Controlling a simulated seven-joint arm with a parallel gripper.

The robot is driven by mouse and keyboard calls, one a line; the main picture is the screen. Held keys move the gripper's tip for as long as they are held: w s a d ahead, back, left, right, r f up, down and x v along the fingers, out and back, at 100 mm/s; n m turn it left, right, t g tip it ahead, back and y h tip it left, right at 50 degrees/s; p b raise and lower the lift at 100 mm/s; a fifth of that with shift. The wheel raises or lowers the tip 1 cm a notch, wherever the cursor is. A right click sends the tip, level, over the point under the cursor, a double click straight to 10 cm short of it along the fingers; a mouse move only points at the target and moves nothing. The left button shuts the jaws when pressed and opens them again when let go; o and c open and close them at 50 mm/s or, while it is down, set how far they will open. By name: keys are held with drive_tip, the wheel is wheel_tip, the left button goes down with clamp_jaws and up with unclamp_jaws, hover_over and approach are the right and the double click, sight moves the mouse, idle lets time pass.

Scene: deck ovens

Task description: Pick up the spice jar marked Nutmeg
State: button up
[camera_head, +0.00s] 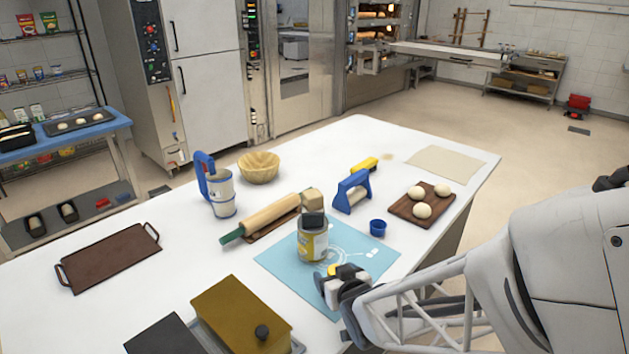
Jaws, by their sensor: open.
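A jar with a dark lid and a yellow and pale label (312,243) stands upright on the light blue mat (278,258). The writing on its label is too small to read, so I cannot confirm Nutmeg. My gripper (335,283) is at the end of the arm coming from the right, in front of the jar and slightly right of it, over the mat's front edge. It is open and holds nothing that I can see. A small yellow patch shows between the gripper and the jar; I cannot tell what it is.
A rolling pin (268,216) lies left of the jar. A blue-handled tool (352,192), a blue cup (377,228) and a dough board (409,209) are behind it and to the right. An ochre-lidded box (240,312) is at the front left. Clear white counter (190,258) lies left of the mat.

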drive_tip(key=c, duration=1)
drive_tip(key=shift+c, duration=0.2)
drive_tip(key=shift+r, duration=0.15)
drive_tip(key=shift+r, duration=0.45)
drive_tip(key=r, duration=0.2)
drive_tip(key=shift+s+r, duration=0.2)
drive_tip(key=shift+r, duration=0.1)
drive_tip(key=s+d+r, duration=0.1)
drive_tip(key=s+d, duration=0.2)
drive_tip(key=s, duration=1.2)
drive_tip(key=shift+d+r, duration=0.15)
drive_tip(key=shift+s, duration=0.15)
